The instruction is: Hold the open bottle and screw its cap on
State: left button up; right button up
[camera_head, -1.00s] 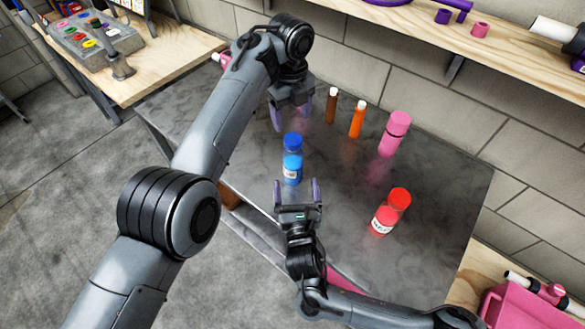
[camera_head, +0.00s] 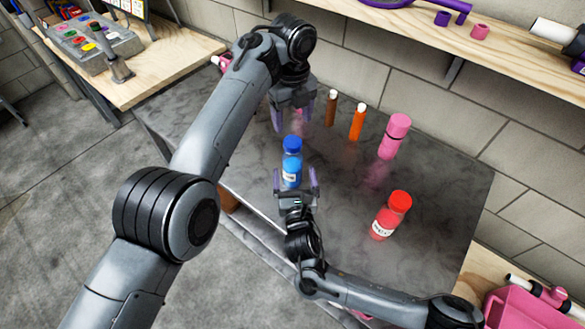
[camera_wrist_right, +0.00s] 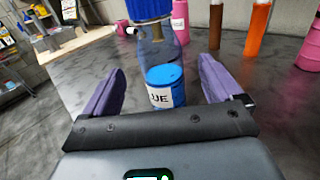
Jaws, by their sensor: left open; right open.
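A clear bottle with blue contents and a label (camera_head: 291,172) stands upright on the grey table. A blue cap (camera_head: 292,143) shows at its top; I cannot tell whether it is screwed on. In the right wrist view the bottle's blue contents (camera_wrist_right: 165,86) and label face me, and the cap (camera_wrist_right: 148,9) is cut by the top edge. My right gripper (camera_head: 296,173) is open on the bottle's near side, with purple fingers pointing towards either side of it. My left gripper (camera_head: 291,122) is open and empty, above and behind the bottle.
A red bottle with a red cap (camera_head: 399,201) stands to the right. A pink bottle (camera_head: 393,137), an orange tube (camera_head: 357,124) and a brown tube (camera_head: 332,109) stand along the back. The table (camera_head: 345,225) is clear between the blue and red bottles.

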aim_at(293, 167)
jog(key=shift+w+a, duration=0.15)
jog(key=shift+w, duration=1.4)
jog(key=shift+w+a, duration=0.15)
jog(key=shift+w, duration=1.35)
jog(key=shift+c, duration=0.2)
